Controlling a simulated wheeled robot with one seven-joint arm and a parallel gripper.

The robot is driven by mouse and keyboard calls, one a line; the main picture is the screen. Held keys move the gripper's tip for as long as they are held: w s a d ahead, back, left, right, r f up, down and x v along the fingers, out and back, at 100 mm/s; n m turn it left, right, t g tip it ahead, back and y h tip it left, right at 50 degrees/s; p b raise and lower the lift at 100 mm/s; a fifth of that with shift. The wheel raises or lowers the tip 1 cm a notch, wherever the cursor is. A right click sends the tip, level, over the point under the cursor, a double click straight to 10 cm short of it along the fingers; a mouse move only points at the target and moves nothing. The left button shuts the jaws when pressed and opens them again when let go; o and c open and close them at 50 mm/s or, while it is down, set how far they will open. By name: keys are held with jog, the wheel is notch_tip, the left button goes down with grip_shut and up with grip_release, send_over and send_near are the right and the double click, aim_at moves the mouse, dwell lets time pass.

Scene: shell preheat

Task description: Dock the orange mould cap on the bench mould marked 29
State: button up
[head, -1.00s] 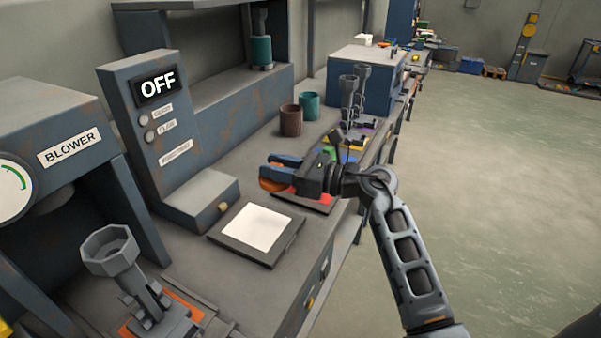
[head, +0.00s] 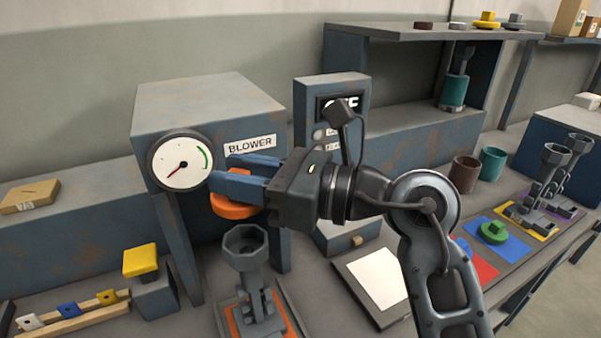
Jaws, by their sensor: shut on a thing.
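My gripper (head: 240,180) is shut on the orange mould cap (head: 232,208), which hangs below the blue fingers. A grey mould (head: 250,262) with an eight-sided open cup on top stands upright on an orange pad (head: 277,322) at the bottom of the view. The cap appears above the cup and a little left of it in the picture, with a gap between them; the depth is hard to tell. No number 29 can be read on this mould.
The blower cabinet (head: 215,98) with its dial (head: 183,163) stands behind my gripper. A control box (head: 345,85) is partly hidden by my arm. A white plate (head: 375,280) lies to the right. More grey moulds (head: 548,175) and a green cap (head: 493,232) are farther right.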

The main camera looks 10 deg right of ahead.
aim_at(244, 212)
jog(key=shift+s+a+f+b, duration=0.1)
jog(key=shift+f+b, duration=2.55)
jog(key=shift+f, duration=0.2)
jog(key=shift+p, duration=0.4)
jog(key=shift+f+b, duration=0.4)
jog(key=shift+f, duration=0.2)
jog(key=o, duration=0.7)
jog(key=shift+o, duration=0.2)
jog(key=v, duration=1.1)
